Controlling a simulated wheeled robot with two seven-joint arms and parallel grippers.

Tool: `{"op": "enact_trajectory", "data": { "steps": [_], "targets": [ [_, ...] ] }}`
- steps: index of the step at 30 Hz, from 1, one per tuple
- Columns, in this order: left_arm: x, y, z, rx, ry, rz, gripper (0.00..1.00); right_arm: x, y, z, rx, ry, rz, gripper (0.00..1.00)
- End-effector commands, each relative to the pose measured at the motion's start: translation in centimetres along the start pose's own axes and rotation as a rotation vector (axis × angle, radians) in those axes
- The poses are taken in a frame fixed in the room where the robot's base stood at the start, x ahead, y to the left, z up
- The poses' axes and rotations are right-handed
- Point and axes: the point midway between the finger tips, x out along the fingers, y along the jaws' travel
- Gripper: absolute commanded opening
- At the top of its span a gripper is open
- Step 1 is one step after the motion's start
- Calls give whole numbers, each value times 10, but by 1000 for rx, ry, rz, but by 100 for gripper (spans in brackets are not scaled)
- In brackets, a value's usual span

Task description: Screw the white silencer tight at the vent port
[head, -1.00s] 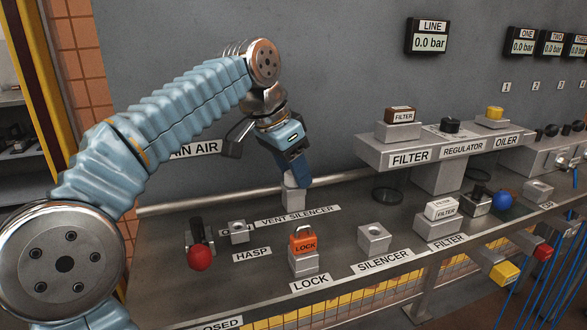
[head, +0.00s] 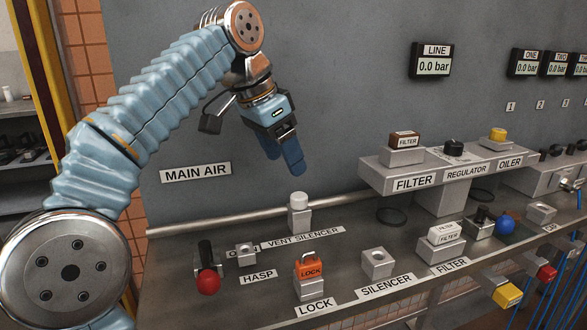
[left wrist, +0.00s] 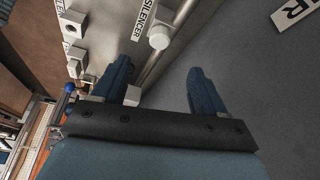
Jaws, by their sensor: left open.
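The white silencer (head: 298,200) stands upright on the grey block (head: 299,219) of the vent port, behind the VENT SILENCER label (head: 302,238). It also shows in the left wrist view (left wrist: 158,38), beyond the fingertips. I cannot tell how far it is screwed in. My left gripper (head: 289,168) is above the silencer, apart from it and pointing down. In the left wrist view its two blue fingers (left wrist: 160,75) are spread with nothing between them. My right gripper is not in view.
An orange lock (head: 310,268), a red-knobbed lever (head: 208,280) and the empty SILENCER block (head: 377,263) stand on the bench in front. A pipe (head: 235,219) runs along the wall behind. The filter and regulator shelf (head: 375,174) juts out at the right.

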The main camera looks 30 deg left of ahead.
Motion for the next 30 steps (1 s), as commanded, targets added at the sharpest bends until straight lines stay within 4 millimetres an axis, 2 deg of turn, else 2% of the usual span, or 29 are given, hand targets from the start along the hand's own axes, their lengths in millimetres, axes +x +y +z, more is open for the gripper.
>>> {"op": "enact_trajectory", "data": {
  "steps": [1,3,6,7,10,13,20,30],
  "targets": [
    [-15,0,-2,0,3,-1,72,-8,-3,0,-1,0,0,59],
    [-27,0,-2,0,3,0,72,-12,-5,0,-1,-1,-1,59],
    [-38,0,-2,0,2,0,71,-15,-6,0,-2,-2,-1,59],
    [-41,0,-1,0,1,0,66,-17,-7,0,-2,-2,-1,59],
    [-54,4,-2,-3,0,-4,65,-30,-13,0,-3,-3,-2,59],
    [-54,4,2,-12,0,-5,65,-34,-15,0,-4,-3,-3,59],
    [-26,3,5,-15,-3,-6,65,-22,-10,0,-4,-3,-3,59],
    [48,3,5,-16,-3,-6,65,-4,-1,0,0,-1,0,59]
  ]
}}
